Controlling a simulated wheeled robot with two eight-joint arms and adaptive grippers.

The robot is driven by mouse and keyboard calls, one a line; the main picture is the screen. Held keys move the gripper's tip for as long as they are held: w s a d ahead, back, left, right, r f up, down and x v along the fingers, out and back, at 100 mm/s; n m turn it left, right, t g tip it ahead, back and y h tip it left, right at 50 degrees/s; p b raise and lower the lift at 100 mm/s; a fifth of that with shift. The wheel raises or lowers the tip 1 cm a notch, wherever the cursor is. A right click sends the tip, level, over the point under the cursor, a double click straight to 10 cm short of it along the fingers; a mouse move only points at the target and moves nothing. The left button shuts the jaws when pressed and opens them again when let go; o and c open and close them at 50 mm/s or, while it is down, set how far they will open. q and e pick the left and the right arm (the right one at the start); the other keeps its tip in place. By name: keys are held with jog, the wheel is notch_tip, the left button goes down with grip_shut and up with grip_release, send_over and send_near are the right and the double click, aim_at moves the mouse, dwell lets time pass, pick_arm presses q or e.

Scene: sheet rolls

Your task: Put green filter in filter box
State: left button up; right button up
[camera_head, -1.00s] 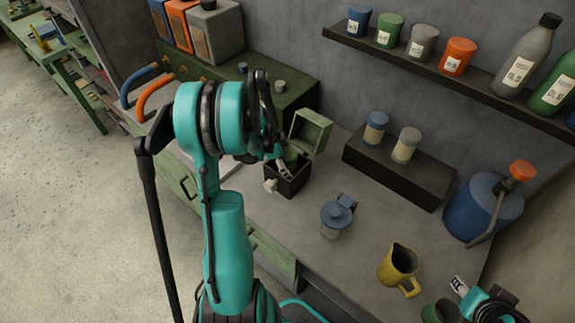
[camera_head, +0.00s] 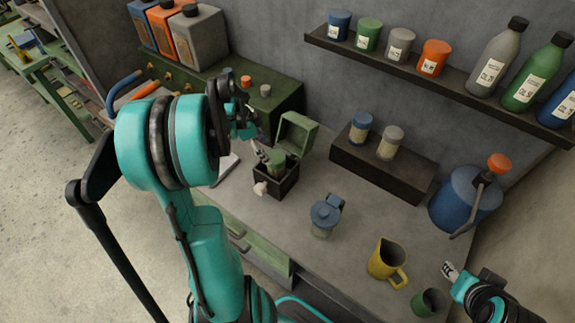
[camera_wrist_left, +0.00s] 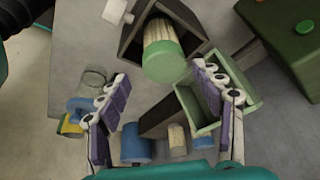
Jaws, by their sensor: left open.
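The green filter (camera_head: 277,162), pale and pleated with a green cap, stands in the dark filter box (camera_head: 288,184), whose green lid (camera_head: 297,133) is open. In the left wrist view, the filter (camera_wrist_left: 162,45) sits inside the box (camera_wrist_left: 188,22) with its green end toward the camera, and the lid (camera_wrist_left: 232,88) is beside it. My left gripper (camera_head: 262,152) is next to the filter at the box's top; in the wrist view its fingers (camera_wrist_left: 165,97) are spread, with nothing between them. My right gripper (camera_head: 450,271) is at the lower right, far from the box; its jaw opening is unclear.
A blue-lidded jar (camera_head: 324,216), a yellow pitcher (camera_head: 386,260) and a green cup (camera_head: 427,302) stand on the bench. A dark riser (camera_head: 382,172) holds blue-topped and grey-topped filters behind. A green cabinet (camera_head: 272,107) stands behind left. Bare bench lies around the jar.

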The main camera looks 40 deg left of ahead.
pick_arm(q)
jog(key=s+d+r+n+t+y, duration=0.1)
jog(key=s+d+r+n, duration=0.1)
jog(key=d, duration=0.6)
jog(key=s+d+r+n+t+y, duration=0.1)
jog(key=s+d+r+n, duration=0.2)
jog(key=d, duration=0.5)
jog(key=s+d+r+n+t+y, duration=0.1)
jog(key=s+d+r+n+t, duration=0.1)
jog(key=d, duration=0.7)
jog(key=shift+s+r+n, duration=0.65)
jog(key=shift+r+n, duration=0.05)
jog(key=shift+n, duration=0.1)
jog(key=shift+d, duration=0.1)
